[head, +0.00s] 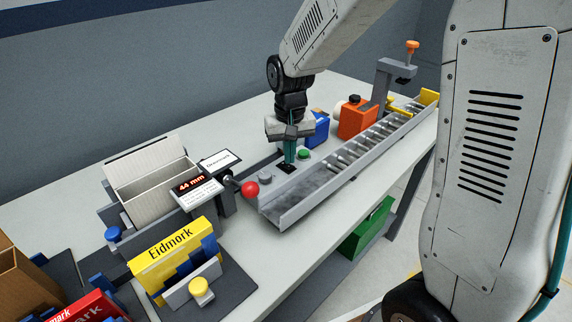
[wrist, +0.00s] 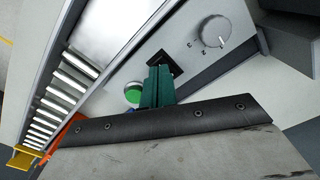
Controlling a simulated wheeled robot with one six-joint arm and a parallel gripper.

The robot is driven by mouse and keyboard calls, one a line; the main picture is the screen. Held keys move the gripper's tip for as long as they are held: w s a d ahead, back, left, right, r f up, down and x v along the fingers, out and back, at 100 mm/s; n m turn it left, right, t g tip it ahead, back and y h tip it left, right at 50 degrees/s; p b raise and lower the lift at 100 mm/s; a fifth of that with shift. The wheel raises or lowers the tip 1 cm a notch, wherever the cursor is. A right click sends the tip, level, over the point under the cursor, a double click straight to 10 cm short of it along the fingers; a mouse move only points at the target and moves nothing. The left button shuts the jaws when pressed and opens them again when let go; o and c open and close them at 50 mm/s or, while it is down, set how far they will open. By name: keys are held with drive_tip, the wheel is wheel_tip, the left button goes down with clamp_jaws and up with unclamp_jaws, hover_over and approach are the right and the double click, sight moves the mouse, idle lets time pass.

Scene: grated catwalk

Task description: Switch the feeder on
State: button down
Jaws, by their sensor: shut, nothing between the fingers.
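The feeder is a long grey chute (head: 318,190) with rollers on the bench. Beside it a grey control strip carries a black switch (head: 284,169), a green button (head: 304,154) and a grey knob (head: 265,177). My gripper (head: 289,160) points down, its teal fingers shut and empty, with the tips at or just above the black switch. In the wrist view the fingers (wrist: 157,72) overlap the near part of the switch (wrist: 169,62). The green button (wrist: 132,94) is partly hidden beside them, and the knob (wrist: 215,31) lies clear. I cannot tell whether the tips touch the switch.
A red ball-ended lever (head: 250,188) and a "44 mm" display (head: 192,184) stand left of the chute. Orange (head: 357,119) and blue (head: 318,131) objects stand behind the strip. A yellow Eidmork box (head: 172,251) sits in front left.

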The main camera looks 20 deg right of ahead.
sight(289, 167)
drive_tip(key=shift+f, duration=0.9)
idle(0.8)
drive_tip(key=shift+r, duration=3.5)
drive_tip(key=s, duration=0.1)
drive_tip(key=s+g, duration=0.1)
drive_tip(key=shift+s+d+f, duration=0.1)
drive_tip(key=shift+s+f, duration=0.3)
drive_tip(key=s+d+r+t, duration=0.1)
drive_tip(key=s+r, duration=0.3)
drive_tip(key=s, duration=0.8)
drive_tip(key=s+d+r+n+t, duration=0.1)
drive_tip(key=s+r, duration=0.4)
drive_tip(key=s, duration=0.7)
drive_tip(key=shift+d, duration=0.45)
